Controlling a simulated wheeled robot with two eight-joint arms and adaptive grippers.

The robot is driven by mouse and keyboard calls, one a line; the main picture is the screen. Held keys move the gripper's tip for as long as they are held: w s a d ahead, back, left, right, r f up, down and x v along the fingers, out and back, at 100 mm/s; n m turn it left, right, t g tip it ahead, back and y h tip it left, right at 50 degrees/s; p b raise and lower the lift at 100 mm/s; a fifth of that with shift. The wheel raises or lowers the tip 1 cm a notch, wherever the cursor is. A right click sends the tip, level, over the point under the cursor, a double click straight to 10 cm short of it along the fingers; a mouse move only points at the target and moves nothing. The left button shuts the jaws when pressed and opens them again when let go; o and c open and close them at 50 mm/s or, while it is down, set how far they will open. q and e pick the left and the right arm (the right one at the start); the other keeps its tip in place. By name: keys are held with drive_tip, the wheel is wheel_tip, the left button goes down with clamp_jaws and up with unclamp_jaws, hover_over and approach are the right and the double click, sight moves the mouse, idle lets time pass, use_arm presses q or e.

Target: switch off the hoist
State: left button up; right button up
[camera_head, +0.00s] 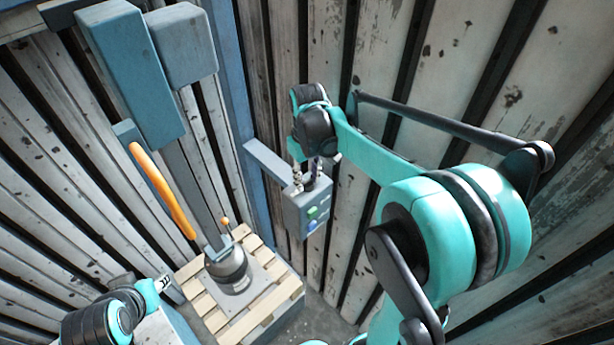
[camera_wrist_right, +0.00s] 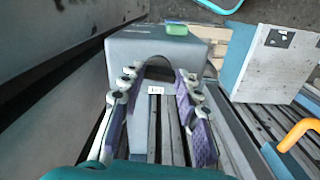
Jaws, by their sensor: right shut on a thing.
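A grey control box (camera_head: 309,208) hangs on a bar by the back wall, with a green button (camera_head: 313,212) and a blue button below it. The box also shows in the right wrist view (camera_wrist_right: 150,46), with its green button at the top edge. My right gripper (camera_head: 306,172) is at the box's top. In the right wrist view its two fingers with purple pads (camera_wrist_right: 158,76) stand apart, either side of a part of the box. A small white label shows between them. What exactly lies between the fingertips is partly hidden.
A dark rounded housing (camera_head: 228,270) with a small orange-tipped lever stands on a wooden pallet (camera_head: 270,318). A grey-blue column (camera_head: 135,75) and a curved orange bar (camera_head: 160,190) rise to the left. Corrugated walls close in behind and at right.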

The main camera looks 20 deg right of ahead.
sight(307, 182)
drive_tip(key=shift+n, duration=0.7)
drive_tip(key=o, duration=1.1)
wheel_tip(307, 182, up, 12)
drive_tip(key=shift+r, duration=0.1)
